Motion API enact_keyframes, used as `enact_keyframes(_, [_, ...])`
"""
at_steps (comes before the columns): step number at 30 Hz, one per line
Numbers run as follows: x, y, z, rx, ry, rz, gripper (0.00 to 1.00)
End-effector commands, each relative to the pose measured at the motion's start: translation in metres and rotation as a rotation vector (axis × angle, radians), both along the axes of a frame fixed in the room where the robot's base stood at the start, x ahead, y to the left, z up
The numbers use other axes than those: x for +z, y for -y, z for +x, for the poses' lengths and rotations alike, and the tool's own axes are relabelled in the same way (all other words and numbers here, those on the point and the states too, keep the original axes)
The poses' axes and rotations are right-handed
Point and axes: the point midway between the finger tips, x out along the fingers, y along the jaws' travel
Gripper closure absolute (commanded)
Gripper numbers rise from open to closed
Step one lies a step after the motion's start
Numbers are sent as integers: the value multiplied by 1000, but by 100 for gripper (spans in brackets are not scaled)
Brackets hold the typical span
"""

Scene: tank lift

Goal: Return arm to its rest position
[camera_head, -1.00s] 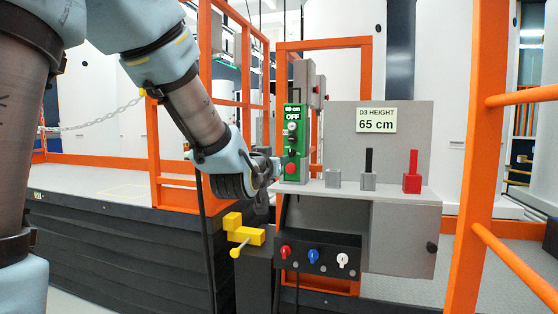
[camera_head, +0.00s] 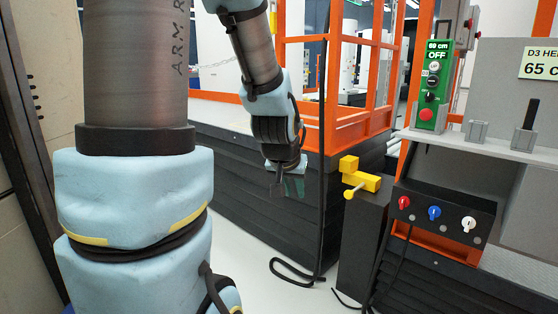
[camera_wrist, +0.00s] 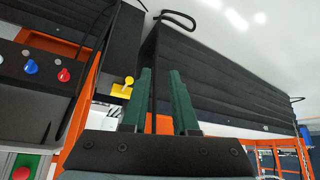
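My arm hangs in the upper left of the head view, with my gripper (camera_head: 284,186) pointing down in front of the black bellows side of the lift platform. In the wrist view my gripper (camera_wrist: 160,76) shows two green fingers with a clear gap between them. They are open and nothing is held. The gripper is apart from the green control box (camera_head: 432,87), which stands to the right and shows "69 cm" and "OFF" above a red button.
A yellow lever (camera_head: 361,178) sits on a dark post right of my gripper. A panel with red, blue and white knobs (camera_head: 436,212) is further right, below a grey shelf (camera_head: 480,146). Orange railings (camera_head: 345,130) stand behind. A black cable (camera_head: 297,280) lies on the pale floor.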

Motion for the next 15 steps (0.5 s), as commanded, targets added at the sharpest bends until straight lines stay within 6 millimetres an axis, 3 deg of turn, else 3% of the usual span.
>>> enact_keyframes(3, [-22, -46, -34, 86, -165, 49, 72])
enact_keyframes(10, [-46, -109, -107, 229, -461, 102, 72])
enact_keyframes(12, [-20, -105, -103, 218, -447, 101, 72])
enact_keyframes(15, [0, -104, -103, 216, -446, 102, 72])
